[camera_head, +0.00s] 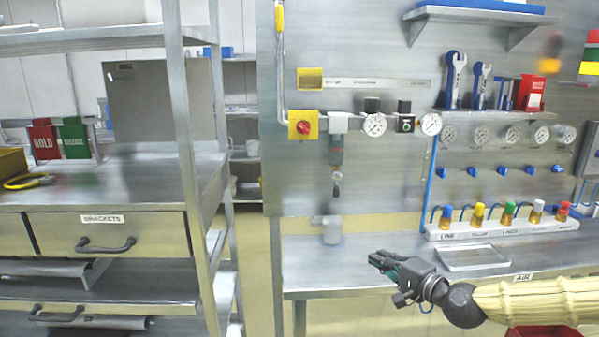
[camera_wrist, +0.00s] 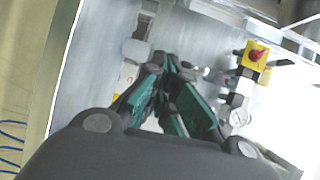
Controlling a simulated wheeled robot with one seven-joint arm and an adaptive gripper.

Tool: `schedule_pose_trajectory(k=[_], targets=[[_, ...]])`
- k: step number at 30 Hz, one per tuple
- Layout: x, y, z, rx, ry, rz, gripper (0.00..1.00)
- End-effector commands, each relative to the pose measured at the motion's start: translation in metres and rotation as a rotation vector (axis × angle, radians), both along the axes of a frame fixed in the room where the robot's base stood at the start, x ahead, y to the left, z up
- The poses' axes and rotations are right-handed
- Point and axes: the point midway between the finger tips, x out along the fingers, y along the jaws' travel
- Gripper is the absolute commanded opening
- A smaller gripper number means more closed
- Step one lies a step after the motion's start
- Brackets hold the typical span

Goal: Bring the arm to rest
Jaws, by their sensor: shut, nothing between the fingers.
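My gripper (camera_head: 380,260) is in the head view, at the end of my arm, which comes in from the lower right. It points left in front of the steel bench (camera_head: 345,278). In the wrist view my gripper (camera_wrist: 160,62) shows its dark fingers with green pads, drawn together at the tips. It is shut and holds nothing. It appears apart from the bench and the things on it.
A shallow metal tray (camera_head: 472,258) and a white rack (camera_head: 500,228) of coloured-cap fittings lie on the bench. Above hang gauges (camera_head: 375,125) and a yellow-red valve switch (camera_head: 303,125). A steel shelf unit with a drawer (camera_head: 110,238) stands left. A red bin (camera_head: 545,331) shows at the bottom right.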

Motion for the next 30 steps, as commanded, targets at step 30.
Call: schedule_pose_trajectory(k=[30], targets=[[-0.234,0.091,-0.339,-0.662,0.514,0.410,0.00]])
